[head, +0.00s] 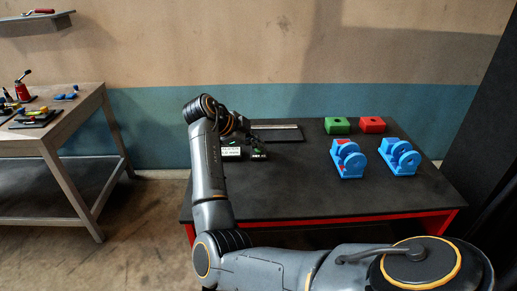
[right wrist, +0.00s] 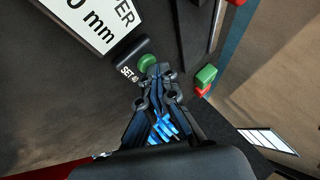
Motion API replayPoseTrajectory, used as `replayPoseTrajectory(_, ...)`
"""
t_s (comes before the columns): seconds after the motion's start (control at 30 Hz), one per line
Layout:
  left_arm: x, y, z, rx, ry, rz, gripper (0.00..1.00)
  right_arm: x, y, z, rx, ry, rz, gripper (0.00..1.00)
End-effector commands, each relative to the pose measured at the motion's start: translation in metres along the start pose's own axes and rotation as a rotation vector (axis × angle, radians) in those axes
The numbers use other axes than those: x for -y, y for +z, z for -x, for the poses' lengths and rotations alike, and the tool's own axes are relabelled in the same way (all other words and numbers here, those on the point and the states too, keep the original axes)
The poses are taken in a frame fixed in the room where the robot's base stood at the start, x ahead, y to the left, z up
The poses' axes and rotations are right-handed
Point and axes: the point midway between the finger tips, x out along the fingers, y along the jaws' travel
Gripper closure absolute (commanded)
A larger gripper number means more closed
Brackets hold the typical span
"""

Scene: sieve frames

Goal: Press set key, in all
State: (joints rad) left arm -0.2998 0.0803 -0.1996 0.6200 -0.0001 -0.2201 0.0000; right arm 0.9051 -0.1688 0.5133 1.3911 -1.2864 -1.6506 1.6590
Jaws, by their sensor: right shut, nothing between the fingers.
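The set key is a round green button (right wrist: 147,61) on a small dark block, with white "SET 40" lettering beside it in the right wrist view. In the head view the key's dark block (head: 257,155) sits on the black table, partly behind my arm. A white card (right wrist: 88,22) with black print ending in "0 mm" lies beside it; it also shows in the head view (head: 231,152). My right gripper (right wrist: 159,71) is shut and empty, its tips right by the green button; I cannot tell whether they touch. My left gripper is not in view.
A dark plate with a grey strip (head: 276,127) lies behind the key. Green (head: 337,125) and red (head: 372,124) blocks and two blue devices (head: 348,159) (head: 399,157) stand to the right. The front middle of the table (head: 290,195) is clear. A wooden bench (head: 60,130) stands left.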

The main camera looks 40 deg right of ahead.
Motion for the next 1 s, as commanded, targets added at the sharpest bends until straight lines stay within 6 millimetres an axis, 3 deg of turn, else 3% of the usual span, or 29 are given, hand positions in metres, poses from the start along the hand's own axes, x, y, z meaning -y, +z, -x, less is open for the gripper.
replayPoseTrajectory(1.0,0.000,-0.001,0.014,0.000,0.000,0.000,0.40,0.011,-0.011,0.015,0.000,0.000,0.000,1.00)
